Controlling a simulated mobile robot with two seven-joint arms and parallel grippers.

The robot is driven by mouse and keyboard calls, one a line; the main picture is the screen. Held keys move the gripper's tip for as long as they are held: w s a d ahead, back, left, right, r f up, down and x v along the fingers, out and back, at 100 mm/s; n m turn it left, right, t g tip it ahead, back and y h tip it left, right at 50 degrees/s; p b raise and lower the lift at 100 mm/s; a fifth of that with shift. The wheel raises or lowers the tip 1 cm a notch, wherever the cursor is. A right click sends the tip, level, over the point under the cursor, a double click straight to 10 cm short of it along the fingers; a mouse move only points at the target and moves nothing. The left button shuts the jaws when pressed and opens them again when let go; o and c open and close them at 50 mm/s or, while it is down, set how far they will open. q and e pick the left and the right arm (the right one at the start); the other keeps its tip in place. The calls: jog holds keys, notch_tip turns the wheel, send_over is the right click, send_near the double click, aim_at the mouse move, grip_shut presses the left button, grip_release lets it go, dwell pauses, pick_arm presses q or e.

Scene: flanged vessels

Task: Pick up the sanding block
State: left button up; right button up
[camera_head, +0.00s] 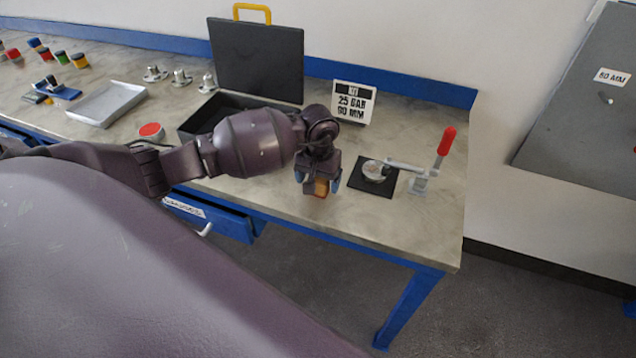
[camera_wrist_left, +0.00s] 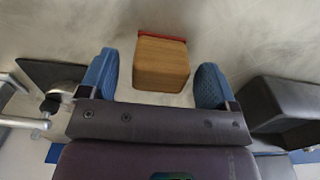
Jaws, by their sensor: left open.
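The sanding block (camera_wrist_left: 162,66) is a wooden block with a red edge along its far side in the left wrist view. It lies on the grey worktop and also shows in the head view (camera_head: 321,188), partly hidden by my gripper. My left gripper (camera_head: 318,184) is open above the block. In the left wrist view its blue-padded fingers (camera_wrist_left: 158,82) stand on either side of the block, with a gap on each side. I cannot tell how far above the worktop the fingertips are. My right gripper is not in view.
A toggle clamp with a red handle (camera_head: 446,141) and a black plate (camera_head: 358,187) with a round metal part stand right of the gripper. An open black case (camera_head: 255,62) and a sign (camera_head: 353,102) stand behind. The worktop's front edge is close.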

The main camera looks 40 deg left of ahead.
aim_at(318, 178)
pick_arm(q)
jog(key=shift+f, duration=1.05)
jog(key=c, duration=1.1)
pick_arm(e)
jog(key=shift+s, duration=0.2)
pick_arm(q)
jog(key=shift+r, duration=0.1)
notch_tip(318, 178, up, 9)
jog(key=shift+r, duration=0.1)
notch_tip(318, 178, up, 11)
jog(key=shift+f+b, duration=0.15)
jog(key=shift+b, duration=0.45)
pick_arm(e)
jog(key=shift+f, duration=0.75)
